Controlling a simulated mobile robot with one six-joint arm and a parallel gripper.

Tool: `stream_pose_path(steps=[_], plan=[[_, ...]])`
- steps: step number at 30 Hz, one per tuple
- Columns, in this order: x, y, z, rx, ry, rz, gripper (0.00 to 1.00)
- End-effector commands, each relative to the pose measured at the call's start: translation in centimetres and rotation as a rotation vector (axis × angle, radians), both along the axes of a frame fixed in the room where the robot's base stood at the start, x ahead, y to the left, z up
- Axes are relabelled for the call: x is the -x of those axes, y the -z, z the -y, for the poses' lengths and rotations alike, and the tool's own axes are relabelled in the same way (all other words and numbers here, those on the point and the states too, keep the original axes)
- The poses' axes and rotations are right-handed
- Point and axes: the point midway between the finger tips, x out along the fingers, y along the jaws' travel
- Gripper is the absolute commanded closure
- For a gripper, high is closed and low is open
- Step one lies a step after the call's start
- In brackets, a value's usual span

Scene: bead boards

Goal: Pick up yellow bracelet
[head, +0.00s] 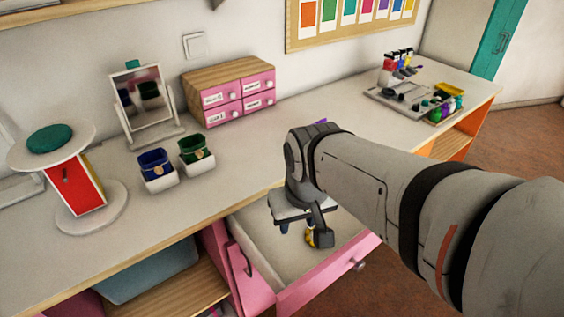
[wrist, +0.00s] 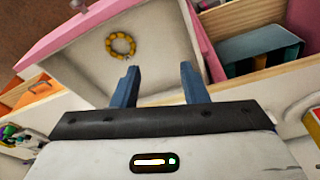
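The yellow bracelet (wrist: 120,45) is a ring of yellow beads lying on the floor of the open pink drawer (wrist: 75,30). In the head view the bracelet (head: 310,237) is partly hidden by my gripper. The drawer (head: 335,275) is pulled out from under the counter. My gripper (wrist: 158,82) has its two blue fingers spread apart with nothing between them. In the head view my gripper (head: 300,226) is over the drawer, pointing down. In the wrist view the bracelet is beyond the left fingertip and apart from it.
The counter (head: 235,165) edge is close behind my gripper. On it are a blue-lined cup (head: 157,170), a green-lined cup (head: 197,155), a mirror (head: 140,98), a small pink drawer chest (head: 230,92) and a round stand (head: 75,185). An open shelf (head: 165,285) lies left of the drawer.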

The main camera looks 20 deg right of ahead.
Motion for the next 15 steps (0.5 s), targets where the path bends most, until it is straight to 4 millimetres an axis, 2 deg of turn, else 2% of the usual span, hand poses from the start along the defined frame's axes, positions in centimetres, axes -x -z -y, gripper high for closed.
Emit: stream_pose_path(steps=[4, 7, 11, 15], plan=[[-1.0, 0.4, 0.4, -0.010, 0.057, -0.014, 0.60], [-2.8, 1.4, -0.1, -0.028, 0.181, -0.038, 0.60], [-6.4, 3.8, 1.7, -0.062, 0.421, -0.083, 0.60], [-10.2, 7.5, 4.4, -0.095, 0.708, -0.128, 0.60]])
